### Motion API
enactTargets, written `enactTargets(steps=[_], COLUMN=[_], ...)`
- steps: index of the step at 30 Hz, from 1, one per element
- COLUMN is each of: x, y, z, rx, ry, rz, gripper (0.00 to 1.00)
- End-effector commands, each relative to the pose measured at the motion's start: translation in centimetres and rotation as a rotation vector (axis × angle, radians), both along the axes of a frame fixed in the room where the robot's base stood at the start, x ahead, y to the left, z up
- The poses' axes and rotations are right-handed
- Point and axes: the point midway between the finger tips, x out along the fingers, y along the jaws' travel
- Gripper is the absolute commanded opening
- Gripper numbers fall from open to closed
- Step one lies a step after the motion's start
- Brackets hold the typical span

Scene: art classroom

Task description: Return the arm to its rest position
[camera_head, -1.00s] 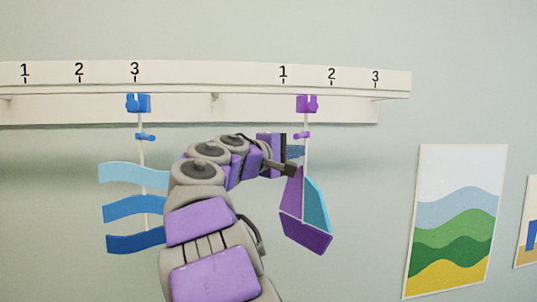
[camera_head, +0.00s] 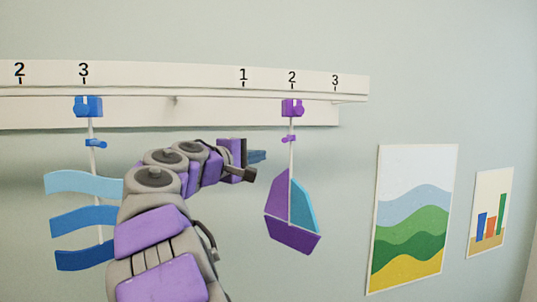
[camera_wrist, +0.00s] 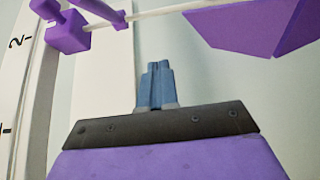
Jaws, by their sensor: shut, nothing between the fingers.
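My gripper (camera_head: 259,156) is shut and empty, left of the purple hanger's rod and apart from it in the head view. Its blue fingers also show together in the wrist view (camera_wrist: 157,75). The purple clip (camera_head: 292,108) hangs on the white rail under the right-hand mark 2, with a thin rod and a purple and teal sail-boat shape (camera_head: 292,230) below. The clip (camera_wrist: 68,32) and part of the purple shape (camera_wrist: 245,25) show at the top of the wrist view. My arm reaches up from the bottom of the head view.
A blue clip (camera_head: 88,107) hangs under the left-hand 3, with wavy blue strips (camera_head: 84,221) beside my arm. The white rail (camera_head: 200,89) runs across above my gripper. Two posters, a hill picture (camera_head: 412,222) and a bar picture (camera_head: 490,213), are on the wall at right.

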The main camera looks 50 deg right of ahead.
Motion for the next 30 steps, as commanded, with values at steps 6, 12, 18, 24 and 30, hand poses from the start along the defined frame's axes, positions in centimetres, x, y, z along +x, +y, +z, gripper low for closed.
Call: enactTargets(steps=[6,12,18,24,30], x=[-0.9,-0.6,-0.6,-0.8,-1.8], y=[5.0,8.5,9.4,9.1,8.8], z=[0.1,0.0,0.0,-0.1,-5.0], rx=[-0.003,-0.004,-0.001,0.003,0.097], ry=[-0.005,-0.002,-0.001,-0.001,0.002], rz=[0.0,-0.002,-0.002,-0.003,0.004], gripper=[0.0,0.0,0.0,0.0,0.0])
